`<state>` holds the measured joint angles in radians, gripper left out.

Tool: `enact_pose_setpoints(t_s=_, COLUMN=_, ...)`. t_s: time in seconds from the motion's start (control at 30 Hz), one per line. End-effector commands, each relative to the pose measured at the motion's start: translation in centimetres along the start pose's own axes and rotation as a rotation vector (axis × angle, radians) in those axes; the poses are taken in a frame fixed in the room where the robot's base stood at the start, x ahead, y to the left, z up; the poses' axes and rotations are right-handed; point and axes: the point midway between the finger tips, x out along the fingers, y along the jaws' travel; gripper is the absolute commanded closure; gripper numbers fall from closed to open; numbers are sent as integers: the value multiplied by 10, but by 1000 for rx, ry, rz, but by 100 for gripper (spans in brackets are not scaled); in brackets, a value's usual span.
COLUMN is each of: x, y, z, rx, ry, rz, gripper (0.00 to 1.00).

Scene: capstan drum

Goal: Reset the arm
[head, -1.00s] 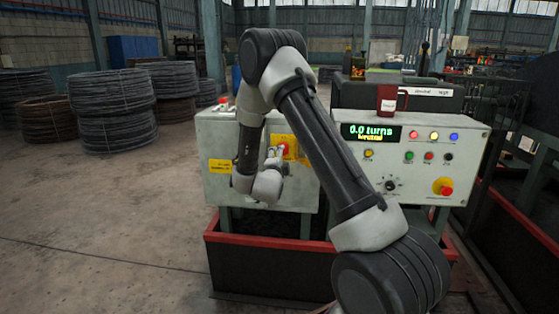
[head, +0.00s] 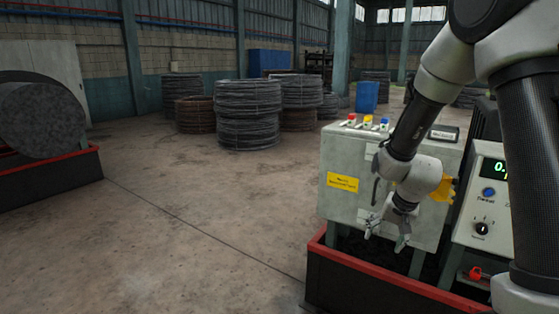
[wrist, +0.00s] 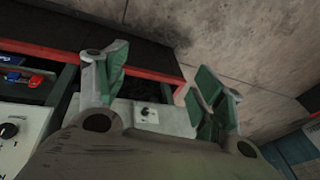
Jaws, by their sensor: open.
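My gripper (head: 387,239) hangs at the end of my arm at the right of the head view, in front of the pale grey-green cabinet (head: 345,205). Its fingers point down and are spread apart with nothing between them. In the wrist view my gripper (wrist: 163,88) shows green-lined fingers apart, with part of a pale box and a small dark knob (wrist: 145,112) seen beyond them. My arm covers part of the cabinet and much of the control panel (head: 467,228) at the right edge.
The cabinet stands over a dark, red-rimmed base (head: 380,273). Coils of wire (head: 247,113) are stacked farther back. A large grey drum (head: 40,118) stands in another red-rimmed base at left. The concrete floor (head: 185,205) between is clear.

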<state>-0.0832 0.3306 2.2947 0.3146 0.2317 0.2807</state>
Motion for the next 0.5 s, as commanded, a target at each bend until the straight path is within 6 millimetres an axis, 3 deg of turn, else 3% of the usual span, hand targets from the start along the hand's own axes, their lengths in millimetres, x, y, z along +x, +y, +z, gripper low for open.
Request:
enact_pose_setpoints(t_s=0.03, x=-31, y=6, z=17, rx=-85, ry=-50, rz=8, gripper=32)
enact_pose_setpoints(t_s=0.2, x=-125, y=44, z=74, rx=-345, ry=-196, rz=60, gripper=32)
enact_pose_setpoints(t_s=0.4, x=-213, y=91, z=123, rx=-503, ry=-210, rz=114, gripper=32)
enact_pose_setpoints(t_s=0.5, x=-242, y=106, z=134, rx=-519, ry=-133, rz=120, gripper=32)
